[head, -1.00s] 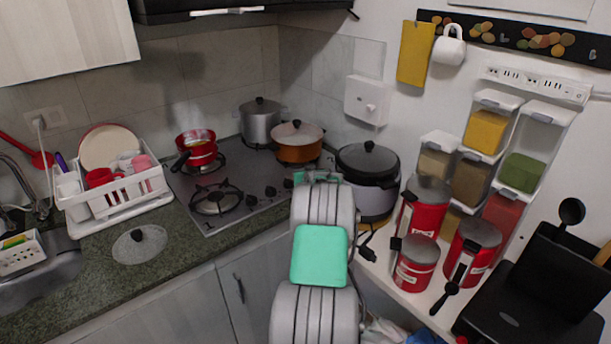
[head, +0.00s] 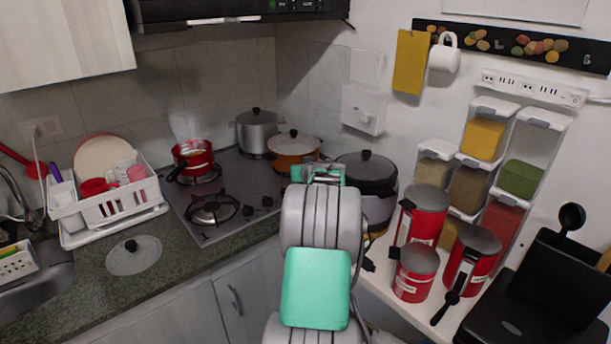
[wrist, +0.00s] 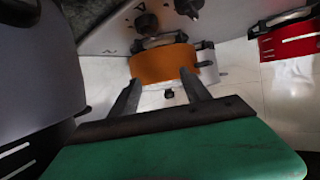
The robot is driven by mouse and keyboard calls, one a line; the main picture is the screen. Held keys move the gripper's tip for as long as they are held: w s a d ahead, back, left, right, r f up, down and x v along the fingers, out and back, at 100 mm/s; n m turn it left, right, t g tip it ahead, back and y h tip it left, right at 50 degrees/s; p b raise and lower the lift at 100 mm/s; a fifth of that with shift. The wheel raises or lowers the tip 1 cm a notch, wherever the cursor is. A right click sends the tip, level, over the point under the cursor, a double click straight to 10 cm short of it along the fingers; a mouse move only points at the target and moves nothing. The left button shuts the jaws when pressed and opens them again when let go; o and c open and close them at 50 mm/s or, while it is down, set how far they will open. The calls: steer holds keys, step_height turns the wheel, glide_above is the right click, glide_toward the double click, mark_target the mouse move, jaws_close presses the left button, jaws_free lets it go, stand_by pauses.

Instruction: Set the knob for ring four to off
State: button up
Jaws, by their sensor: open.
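The stove knobs show as small dark knobs along the right side of the cooktop (head: 228,222) in the head view, including one knob (head: 247,211) and another knob (head: 267,201). My arm may hide others. In the wrist view two dark knobs show at the top, one knob (wrist: 147,23) and one beside it (wrist: 188,8). I cannot tell which serves ring four. My gripper (wrist: 160,78) is open and empty. Its fingers point toward the orange pot (wrist: 165,62) with the knobs beyond, apart from them. In the head view my arm largely covers the gripper.
The dark rice cooker (head: 366,168) stands close right of my gripper; a large grey surface fills the wrist view's left side. A red pot (head: 193,157), a steel pot (head: 257,130) and the orange pot (head: 293,146) sit on the stove. Red canisters (head: 414,272) stand at right.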

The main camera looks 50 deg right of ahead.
steer(key=w+b+v, duration=0.1)
steer(key=v, duration=0.9)
steer(key=shift+s+a+r+b, duration=0.15)
steer(key=shift+a+r+b, duration=0.25)
steer(key=shift+a, duration=0.15)
steer(key=shift+a, duration=0.1)
